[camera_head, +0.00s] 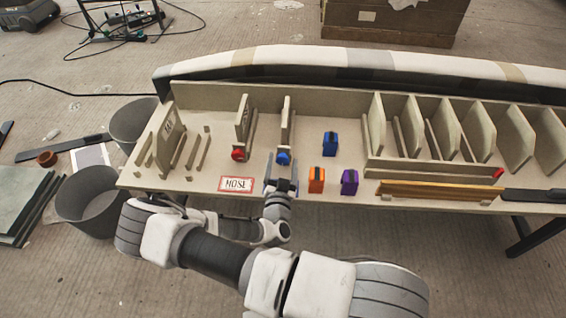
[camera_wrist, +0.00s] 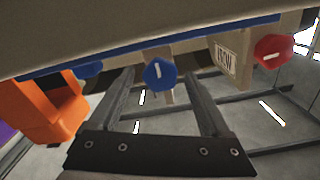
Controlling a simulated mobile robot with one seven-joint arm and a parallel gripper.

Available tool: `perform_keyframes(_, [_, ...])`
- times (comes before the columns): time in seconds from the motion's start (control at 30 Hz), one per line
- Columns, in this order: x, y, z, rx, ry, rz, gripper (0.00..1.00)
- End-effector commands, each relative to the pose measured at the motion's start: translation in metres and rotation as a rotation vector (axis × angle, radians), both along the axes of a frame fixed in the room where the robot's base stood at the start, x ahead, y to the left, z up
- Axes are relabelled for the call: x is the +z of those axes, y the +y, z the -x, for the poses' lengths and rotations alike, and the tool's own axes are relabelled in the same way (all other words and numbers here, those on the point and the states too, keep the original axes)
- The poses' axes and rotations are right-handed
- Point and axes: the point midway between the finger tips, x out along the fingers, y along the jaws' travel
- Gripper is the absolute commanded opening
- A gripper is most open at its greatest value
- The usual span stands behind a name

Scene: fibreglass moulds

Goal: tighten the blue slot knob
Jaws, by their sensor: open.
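The blue slot knob (camera_head: 283,158) is on the front of an upright divider panel (camera_head: 286,122) on the bench. In the wrist view the blue knob (camera_wrist: 160,74) shows a short white mark on its face, near upright and slightly tilted. My gripper (camera_head: 281,184) is just in front of it. In the wrist view my gripper (camera_wrist: 160,95) is open, with one finger on each side of the knob's line and the knob at or just beyond the fingertips. I cannot tell whether the fingers touch the knob.
A red knob (camera_head: 238,154) is on the divider to the left. A blue block (camera_head: 330,143), an orange block (camera_head: 316,180) and a purple block (camera_head: 349,182) stand to the right. A label plate (camera_head: 237,184) lies at the bench's front edge.

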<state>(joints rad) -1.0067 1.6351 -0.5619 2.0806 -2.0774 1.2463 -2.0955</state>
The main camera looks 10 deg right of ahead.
Motion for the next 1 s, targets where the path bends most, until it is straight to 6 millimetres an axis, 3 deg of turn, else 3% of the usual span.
perform_keyframes(0.07, [0.0, 0.0, 0.0, 0.0, 0.0, 0.0, 0.7])
perform_keyframes(0.47, [0.0, 0.0, 0.0002, 0.0, 0.0, 0.0, 0.0])
perform_keyframes(0.77, [0.0014, -0.0003, 0.0001, 0.0, -0.01, -0.03, 0.0])
perform_keyframes(1.0, [0.003, -0.001, 0.0001, 0.0, -0.048, -0.151, 0.0])
